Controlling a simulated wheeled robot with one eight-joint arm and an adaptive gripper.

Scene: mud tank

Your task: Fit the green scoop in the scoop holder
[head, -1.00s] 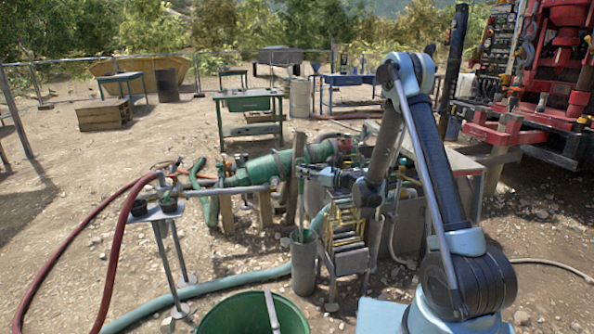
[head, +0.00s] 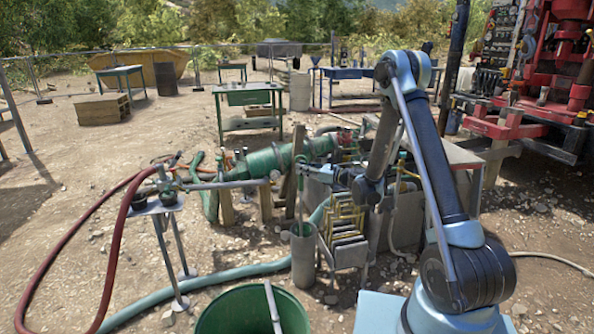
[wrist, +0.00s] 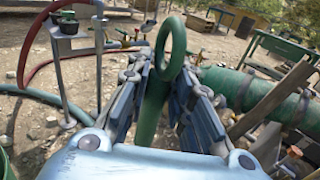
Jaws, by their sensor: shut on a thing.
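My gripper (wrist: 163,75) is shut on the green scoop (wrist: 173,45). In the wrist view the scoop's ring-shaped top stands above the fingers and its shaft runs down between them. In the head view my gripper (head: 309,170) is above a grey upright tube, which looks like the scoop holder (head: 304,262). The thin green shaft of the scoop (head: 300,205) hangs near upright from my gripper to the tube's mouth. Green shows at the mouth, so the lower end seems to be inside. How deep it sits is hidden.
A rack of yellow-edged frames (head: 346,240) stands close right of the tube. A green tub (head: 240,315) is in front. A small stand (head: 155,208) with red hoses is at left. A green pipe machine (head: 270,162) lies behind.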

